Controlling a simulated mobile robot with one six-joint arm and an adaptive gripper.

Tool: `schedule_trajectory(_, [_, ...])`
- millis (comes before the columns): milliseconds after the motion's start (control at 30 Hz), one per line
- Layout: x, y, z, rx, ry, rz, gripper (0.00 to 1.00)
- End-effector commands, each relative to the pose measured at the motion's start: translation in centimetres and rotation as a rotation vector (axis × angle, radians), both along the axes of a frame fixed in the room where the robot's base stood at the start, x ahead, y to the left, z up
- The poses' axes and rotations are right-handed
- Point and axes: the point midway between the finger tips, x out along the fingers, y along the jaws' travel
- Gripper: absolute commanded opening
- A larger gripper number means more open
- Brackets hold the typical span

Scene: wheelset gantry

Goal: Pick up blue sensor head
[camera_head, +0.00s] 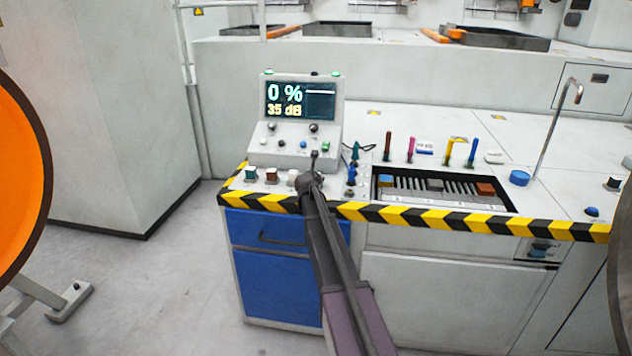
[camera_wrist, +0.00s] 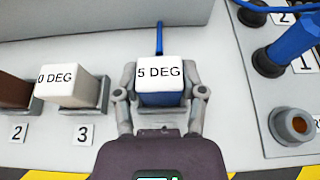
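The blue sensor head (camera_wrist: 161,98) has a blue body and a white top marked "5 DEG". In the wrist view it sits upright between the two fingers of my gripper (camera_wrist: 160,95), with one finger close along each side. Whether the fingers press on it or leave a thin gap is not clear. It appears to be still at its place in the row on the panel. In the head view my gripper (camera_head: 314,180) is over the panel's front edge and hides the sensor head.
A "0 DEG" head (camera_wrist: 66,88) and a brown head (camera_wrist: 14,90) stand to the left. To the right are a blue probe (camera_wrist: 292,42) in a holder and a grey socket (camera_wrist: 292,124). A display console (camera_head: 299,110) stands behind. A striped edge (camera_head: 420,215) runs along the front.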

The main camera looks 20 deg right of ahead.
Motion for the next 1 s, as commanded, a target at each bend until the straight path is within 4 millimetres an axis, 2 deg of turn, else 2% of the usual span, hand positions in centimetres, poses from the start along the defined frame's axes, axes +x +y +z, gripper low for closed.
schedule_trajectory(33, [0.0,0.0,0.0,0.000,0.001,-0.001,0.17])
schedule_trajectory(100, [0.0,0.0,0.0,0.000,0.001,-0.001,0.00])
schedule_trajectory(567, [0.0,0.0,0.3,0.001,0.001,0.000,0.00])
schedule_trajectory(1000, [0.0,0.0,3.1,0.001,0.002,-0.001,0.00])
